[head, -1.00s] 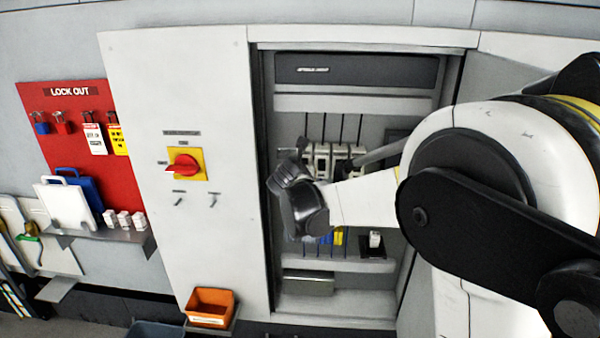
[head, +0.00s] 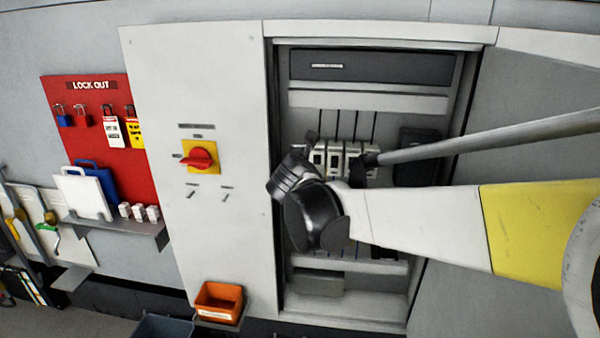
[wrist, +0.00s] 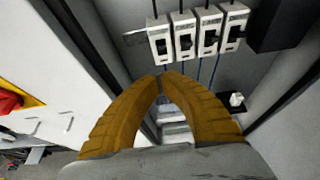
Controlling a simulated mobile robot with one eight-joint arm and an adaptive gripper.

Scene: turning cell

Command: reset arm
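My gripper (wrist: 162,76) shows in the wrist view with its two yellow-orange fingers curved together, the tips meeting with nothing seen between them. It points into the open cabinet (head: 262,120), with its tips just below a row of white breakers (wrist: 185,35) with black levers in the picture. I see no clear contact with them. In the head view my arm reaches in from the right, and its dark wrist covers the lower part of the breaker row (head: 335,158). The fingers are hidden in that view.
A red rotary switch on a yellow plate (head: 204,158) is on the closed panel left of the opening. A red lockout board (head: 90,105) with padlocks and tags hangs further left. An orange bin (head: 218,302) sits below. The cabinet's sides bound the space around my arm.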

